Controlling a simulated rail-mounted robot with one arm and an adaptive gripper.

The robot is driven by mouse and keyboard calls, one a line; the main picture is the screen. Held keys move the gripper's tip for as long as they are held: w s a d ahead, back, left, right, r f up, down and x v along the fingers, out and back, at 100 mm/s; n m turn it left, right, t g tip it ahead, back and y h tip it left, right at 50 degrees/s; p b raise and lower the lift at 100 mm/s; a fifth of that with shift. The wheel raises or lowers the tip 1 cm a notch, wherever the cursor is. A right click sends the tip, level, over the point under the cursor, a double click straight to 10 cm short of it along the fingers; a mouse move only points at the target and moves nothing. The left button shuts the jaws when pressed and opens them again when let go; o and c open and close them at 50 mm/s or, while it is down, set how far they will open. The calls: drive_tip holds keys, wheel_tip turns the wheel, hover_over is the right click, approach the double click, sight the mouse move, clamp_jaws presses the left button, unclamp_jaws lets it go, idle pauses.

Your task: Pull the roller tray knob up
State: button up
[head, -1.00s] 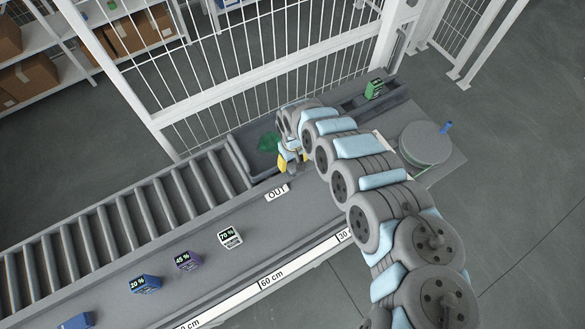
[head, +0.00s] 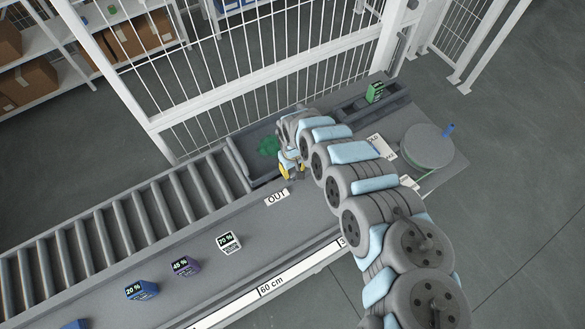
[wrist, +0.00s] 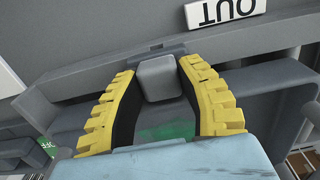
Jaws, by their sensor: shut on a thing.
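A grey square-faced knob (wrist: 156,79) stands between the yellow fingers in the wrist view. My gripper (wrist: 158,95) is shut on it, with a finger against each side. In the head view my gripper (head: 291,172) is at the front edge of the grey roller tray (head: 238,165), just above the OUT label (head: 277,197). The knob is hidden there by my gripper and arm. A green patch (head: 268,147) shows inside the tray; part of it shows between the fingers in the wrist view (wrist: 168,131).
A roller conveyor (head: 120,220) runs left of the tray. A green block (head: 375,91) and a round disc (head: 428,146) are at right. A white mesh fence (head: 250,75) stands behind.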

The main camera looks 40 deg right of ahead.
sight(293, 169)
drive_tip(key=shift+r+p, duration=0.9)
drive_tip(key=shift+r, duration=0.05)
idle(0.4)
drive_tip(key=o, duration=0.9)
drive_tip(key=shift+o, duration=0.2)
wheel_tip(293, 169, up, 6)
drive_tip(key=p, duration=0.5)
wheel_tip(293, 169, up, 3)
drive_tip(key=shift+f+p, duration=0.1)
drive_tip(key=shift+p, duration=0.75)
drive_tip(key=shift+w, duration=0.1)
